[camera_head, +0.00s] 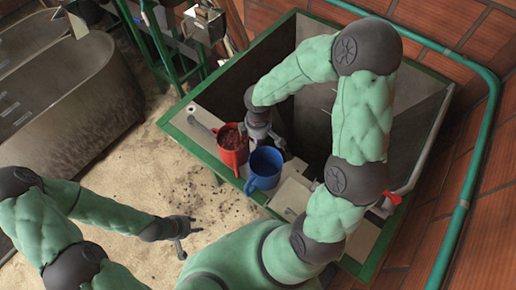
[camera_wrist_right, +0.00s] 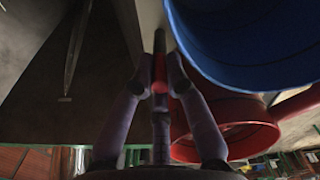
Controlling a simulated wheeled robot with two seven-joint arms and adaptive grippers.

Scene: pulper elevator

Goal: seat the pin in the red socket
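My right gripper (camera_head: 262,132) is above the opening of the green-rimmed bin, beside the red container and the blue cup. In the right wrist view its fingers (camera_wrist_right: 160,87) converge around a slim upright grey and red piece (camera_wrist_right: 159,72). I cannot tell whether this is the pin, or whether the fingers grip it. My left gripper (camera_head: 183,229) has its fingers spread, empty, over the sandy floor. A small red piece (camera_head: 388,202) sits at the bin's right side, by the end of a grey bar. I cannot tell whether it is the red socket.
The red container (camera_head: 231,158) holds brown material and stands close to the blue cup (camera_head: 263,170). The bin's green rim (camera_head: 205,152) surrounds a deep dark opening. A metal tank (camera_head: 75,105) stands at the left. A brick wall (camera_head: 450,185) and green pipe (camera_head: 470,175) bound the right.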

